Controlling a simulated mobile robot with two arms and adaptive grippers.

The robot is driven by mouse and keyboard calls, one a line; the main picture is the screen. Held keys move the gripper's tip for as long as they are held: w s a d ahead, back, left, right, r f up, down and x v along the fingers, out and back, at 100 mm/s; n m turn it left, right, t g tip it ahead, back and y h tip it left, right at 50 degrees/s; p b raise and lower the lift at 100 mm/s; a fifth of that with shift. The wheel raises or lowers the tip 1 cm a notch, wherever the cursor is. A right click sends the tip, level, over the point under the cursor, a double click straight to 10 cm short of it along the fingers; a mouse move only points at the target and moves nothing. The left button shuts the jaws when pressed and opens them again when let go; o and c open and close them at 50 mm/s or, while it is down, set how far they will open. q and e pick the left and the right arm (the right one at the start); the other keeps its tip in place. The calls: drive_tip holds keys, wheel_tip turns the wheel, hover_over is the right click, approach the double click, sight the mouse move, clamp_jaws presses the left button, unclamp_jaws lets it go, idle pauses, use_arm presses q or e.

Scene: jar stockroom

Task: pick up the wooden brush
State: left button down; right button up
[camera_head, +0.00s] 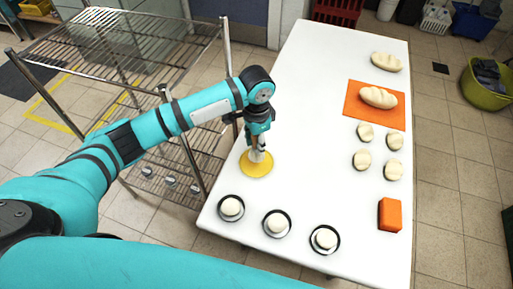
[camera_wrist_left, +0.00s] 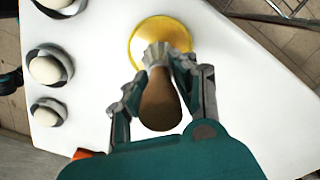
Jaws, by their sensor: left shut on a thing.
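The wooden brush (camera_wrist_left: 160,104) has a brown, rounded handle and a pale, fluted end, seen in the left wrist view. My left gripper (camera_wrist_left: 160,76) is shut on it, with a finger on each side. In the head view the brush (camera_head: 257,156) shows as a small pale piece under my left gripper (camera_head: 257,142), which hides the rest. The brush is over a round yellow dish (camera_head: 257,170) on the white table; I cannot tell whether it touches the dish. My right gripper is not in view.
Several white round pieces in dark-rimmed dishes (camera_head: 277,224) line the table's near edge. An orange block (camera_head: 390,215), small loaves (camera_head: 362,160) and an orange mat (camera_head: 356,113) with a larger loaf lie right. A wire rack (camera_head: 75,50) stands left. The table's middle (camera_head: 310,110) is clear.

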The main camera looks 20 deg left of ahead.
use_arm(q)
drive_tip(key=s+d+b, duration=0.1)
drive_tip(key=s+d, duration=0.3)
drive_tip(key=d, duration=0.3)
drive_tip(key=s+d+r, duration=0.1)
drive_tip(key=s+d, duration=0.3)
drive_tip(key=d, duration=0.2)
drive_tip(key=shift+s+d+r+b, duration=0.15)
drive_tip(key=shift+d+r+b, duration=0.05)
drive_tip(key=shift+d+b, duration=0.15)
idle(1.4)
